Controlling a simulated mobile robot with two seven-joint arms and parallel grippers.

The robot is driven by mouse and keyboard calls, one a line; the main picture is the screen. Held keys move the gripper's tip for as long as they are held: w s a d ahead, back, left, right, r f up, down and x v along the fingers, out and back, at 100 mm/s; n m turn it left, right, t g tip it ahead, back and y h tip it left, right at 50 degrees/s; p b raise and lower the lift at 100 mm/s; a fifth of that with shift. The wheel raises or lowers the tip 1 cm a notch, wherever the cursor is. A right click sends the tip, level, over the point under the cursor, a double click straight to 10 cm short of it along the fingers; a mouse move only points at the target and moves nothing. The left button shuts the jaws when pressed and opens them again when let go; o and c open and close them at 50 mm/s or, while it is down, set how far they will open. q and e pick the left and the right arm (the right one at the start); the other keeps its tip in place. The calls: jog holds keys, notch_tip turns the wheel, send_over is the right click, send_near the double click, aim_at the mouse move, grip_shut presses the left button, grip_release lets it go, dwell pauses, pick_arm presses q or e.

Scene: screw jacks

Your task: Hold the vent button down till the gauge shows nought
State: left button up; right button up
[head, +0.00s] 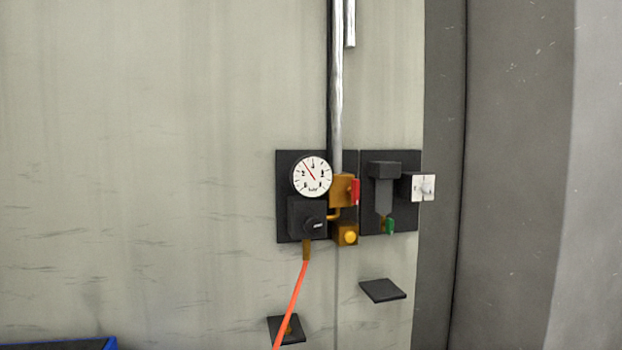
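The round white gauge (312,176) is on a dark wall panel (284,214). Its red needle points up and to the left, off the bottom of the dial; the small numerals are hard to read. A round yellow button (350,237) sits on an orange-brown block at the panel's lower right. It may be the vent button, but I see no label that tells. Nothing touches it. Neither of my grippers is in view.
A red lever (355,191) sits above the yellow button. A second panel at right holds a grey filter unit (384,185), a green part (390,226) and a white switch box (423,187). An orange hose (292,303) hangs down. Two dark plates jut out below.

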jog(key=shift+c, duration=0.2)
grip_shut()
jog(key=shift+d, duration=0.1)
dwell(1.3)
